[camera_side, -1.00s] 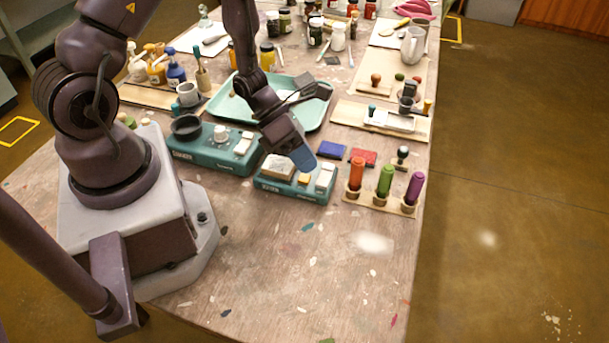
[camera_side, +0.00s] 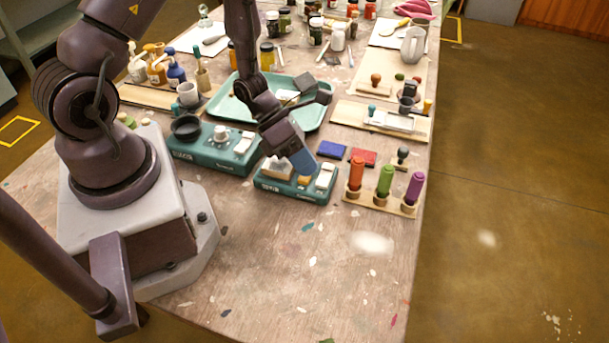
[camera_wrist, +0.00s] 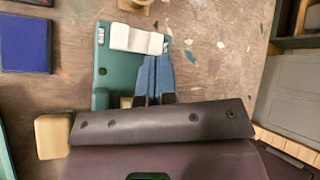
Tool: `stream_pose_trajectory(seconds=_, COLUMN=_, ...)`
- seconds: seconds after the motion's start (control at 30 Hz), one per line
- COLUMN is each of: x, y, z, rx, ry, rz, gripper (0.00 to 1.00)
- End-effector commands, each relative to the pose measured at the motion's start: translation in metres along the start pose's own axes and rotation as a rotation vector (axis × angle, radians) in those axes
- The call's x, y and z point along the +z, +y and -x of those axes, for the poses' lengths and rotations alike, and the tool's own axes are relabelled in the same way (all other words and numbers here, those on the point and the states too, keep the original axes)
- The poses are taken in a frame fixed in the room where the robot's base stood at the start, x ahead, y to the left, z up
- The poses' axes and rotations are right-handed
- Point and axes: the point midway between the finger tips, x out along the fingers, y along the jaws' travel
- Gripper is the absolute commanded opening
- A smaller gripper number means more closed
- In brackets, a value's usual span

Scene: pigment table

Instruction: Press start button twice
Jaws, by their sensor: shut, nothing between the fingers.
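The small teal device (camera_side: 292,190) sits on the table, with a pale block (camera_side: 276,168) on its left, an orange button (camera_side: 303,180) and white rocker switches (camera_side: 325,176) on its right. My gripper (camera_side: 299,174) is shut and empty, its blue fingertips down at the device's top beside the orange button. I cannot tell whether they touch it. In the wrist view the shut fingers (camera_wrist: 153,64) reach over the teal body (camera_wrist: 104,70), close to the white switches (camera_wrist: 137,38). The gripper body hides much of the device there. Which button is start cannot be read.
A larger teal device (camera_side: 217,154) with a dish and knob stands to the left. A blue pad (camera_side: 332,149) and a red pad (camera_side: 363,157) lie behind on the right. Orange, green and purple stamps (camera_side: 385,180) stand to the right. The front table is clear.

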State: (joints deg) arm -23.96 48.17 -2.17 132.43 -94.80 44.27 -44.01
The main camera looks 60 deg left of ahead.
Motion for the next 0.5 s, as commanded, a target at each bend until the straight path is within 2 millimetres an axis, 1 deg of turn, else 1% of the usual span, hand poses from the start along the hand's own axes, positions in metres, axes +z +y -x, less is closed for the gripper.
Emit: stream_pose_trajectory(seconds=0.5, x=-0.0028, y=0.0034, z=-0.0043, rx=0.0, ry=-0.001, rz=0.0, gripper=0.0)
